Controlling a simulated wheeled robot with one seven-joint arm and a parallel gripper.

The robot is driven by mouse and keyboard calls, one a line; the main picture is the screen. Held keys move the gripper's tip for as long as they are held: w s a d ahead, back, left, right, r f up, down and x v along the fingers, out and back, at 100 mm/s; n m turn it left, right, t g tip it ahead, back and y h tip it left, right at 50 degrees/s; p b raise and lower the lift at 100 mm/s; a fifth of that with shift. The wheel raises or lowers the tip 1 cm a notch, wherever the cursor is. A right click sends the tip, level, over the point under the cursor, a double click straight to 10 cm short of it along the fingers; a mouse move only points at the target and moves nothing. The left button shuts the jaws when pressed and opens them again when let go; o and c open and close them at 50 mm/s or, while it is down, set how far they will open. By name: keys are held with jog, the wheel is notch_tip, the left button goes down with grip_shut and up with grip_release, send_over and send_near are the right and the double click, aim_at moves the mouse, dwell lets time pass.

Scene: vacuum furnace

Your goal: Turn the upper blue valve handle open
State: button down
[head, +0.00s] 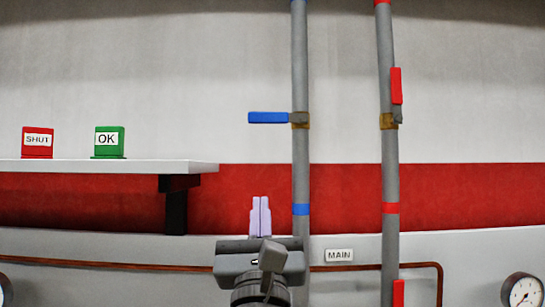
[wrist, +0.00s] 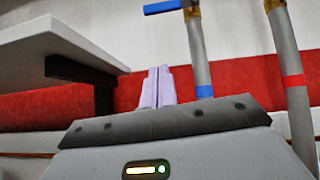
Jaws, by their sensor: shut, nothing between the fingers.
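The upper blue valve handle (head: 268,117) sticks out level to the left from a brass valve body (head: 300,120) on the left grey pipe. The handle lies crosswise to the pipe. In the wrist view the blue handle (wrist: 165,6) shows at the top edge, partly cut off. My gripper (head: 261,200) is below the handle and a little left of the pipe, apart from both. Its two pale fingers point up and are shut together with nothing between them. The fingers also show in the wrist view (wrist: 157,74).
A red handle (head: 396,86) stands along the right pipe (head: 387,160). A white shelf (head: 110,167) at left holds a red SHUT block (head: 37,143) and a green OK block (head: 108,142). A MAIN label (head: 339,255) and a gauge (head: 522,290) are lower right. Space between fingers and blue handle is clear.

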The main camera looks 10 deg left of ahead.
aim_at(278, 118)
jog(key=shift+d+r+m+t, duration=0.15)
jog(key=shift+r+m+t, duration=0.2)
jog(key=shift+m, duration=0.35)
jog(key=shift+s, duration=0.2)
jog(key=s+r+p+x, duration=0.2)
jog(key=p+x, duration=0.9)
jog(key=x, duration=0.1)
jog(key=shift+w+d+r, duration=0.25)
jog(key=shift+w+r, duration=0.05)
jog(key=shift+a+f+h+b, duration=0.1)
jog(key=shift+h+b, duration=0.25)
jog(key=shift+h, duration=0.05)
